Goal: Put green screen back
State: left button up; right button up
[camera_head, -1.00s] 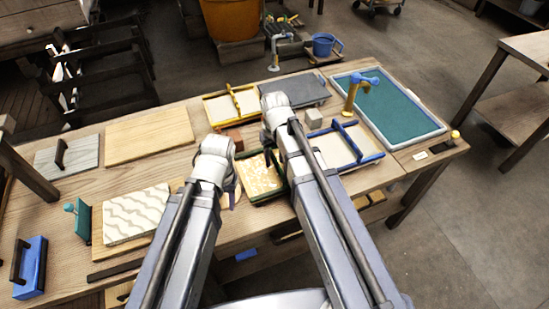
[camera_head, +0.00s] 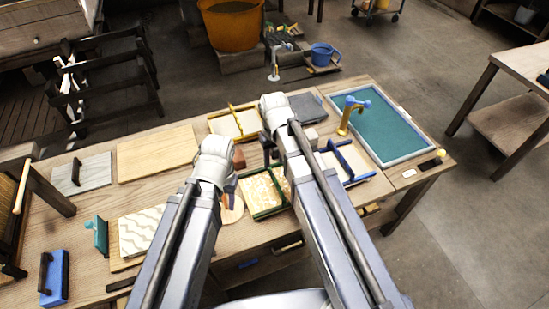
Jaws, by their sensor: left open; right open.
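The green screen (camera_head: 273,211) has a dark green frame with a cross bar and a mottled cream-yellow surface. It lies on the table in the middle of the head view, partly covered by my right arm. My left gripper (camera_head: 231,187) is open, just left of the screen and mostly hidden behind its own wrist. My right gripper (camera_head: 268,150) is open, beyond the screen's far edge, with its fingers partly hidden. I see nothing held in either one.
A yellow-framed screen (camera_head: 224,124) lies at the back. Wooden boards (camera_head: 155,153) and a blue-handled block (camera_head: 57,282) are on the left. A dark rack post stands at far left.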

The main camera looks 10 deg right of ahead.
jog(key=s+a+n+h, duration=0.1)
jog(key=s+a, duration=0.4)
jog(key=s, duration=0.7)
jog(key=shift+s+n, duration=0.3)
jog(key=shift+s, duration=0.05)
jog(key=shift+a, duration=0.2)
